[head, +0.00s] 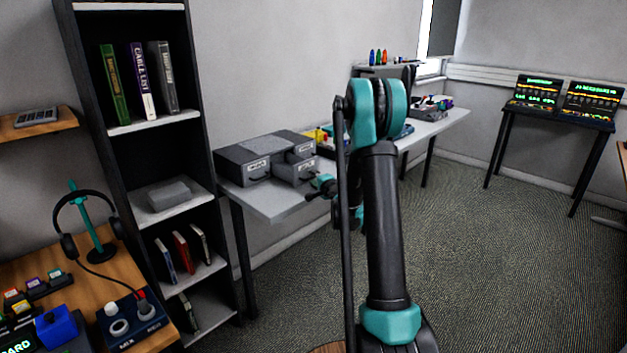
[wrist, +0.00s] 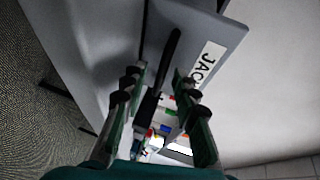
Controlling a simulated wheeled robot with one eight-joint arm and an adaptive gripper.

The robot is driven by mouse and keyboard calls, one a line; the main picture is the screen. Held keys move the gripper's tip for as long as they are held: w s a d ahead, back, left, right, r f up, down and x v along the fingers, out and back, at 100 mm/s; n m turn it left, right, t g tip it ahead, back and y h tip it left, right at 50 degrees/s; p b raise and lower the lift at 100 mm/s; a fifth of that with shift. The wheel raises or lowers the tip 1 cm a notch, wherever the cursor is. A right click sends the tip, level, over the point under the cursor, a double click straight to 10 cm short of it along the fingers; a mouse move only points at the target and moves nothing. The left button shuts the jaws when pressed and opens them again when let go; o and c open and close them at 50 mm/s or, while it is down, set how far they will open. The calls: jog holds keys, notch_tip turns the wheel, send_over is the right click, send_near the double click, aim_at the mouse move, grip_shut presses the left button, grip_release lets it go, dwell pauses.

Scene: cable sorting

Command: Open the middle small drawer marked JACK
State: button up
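The drawer front marked JACK (wrist: 225,37) is a grey panel with a white label in the wrist view. Its dark bar handle (wrist: 173,46) stands out from the panel beside the label. My gripper (wrist: 158,95) is open, with one finger on each side of the handle's line and visible space between them. I cannot tell whether the fingertips touch it. In the head view the grey drawer unit (head: 247,153) sits on the table, and my gripper (head: 322,187) is just in front of its right side. The small labels there are too blurred to read.
The unit stands on a light grey table (head: 262,204) along the wall. Coloured items (head: 322,136) lie behind my arm to its right. A dark bookshelf (head: 88,95) stands on the left. The carpet at right is clear.

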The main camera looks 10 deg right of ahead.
jog(key=v, duration=1.2)
jog(key=shift+a, duration=0.1)
jog(key=s+a+f+n+g, duration=0.1)
jog(key=s+a+n+g, duration=0.3)
jog(key=s, duration=0.5)
jog(key=s+a+f+n+g, duration=0.15)
jog(key=s+a+n, duration=0.3)
jog(key=s, duration=0.45)
jog(key=s+d+f+n+g+h, duration=0.1)
jog(key=s+d+f+n+g, duration=0.1)
jog(key=s, duration=0.8)
jog(key=s+d+f+n+g+h, duration=0.2)
jog(key=s+d+f+n+g, duration=0.1)
jog(key=s, duration=0.7)
jog(key=shift+d+f+n+g+h, duration=0.3)
jog(key=shift+d+f+n+g, duration=0.05)
jog(key=shift+d+f+n, duration=0.15)
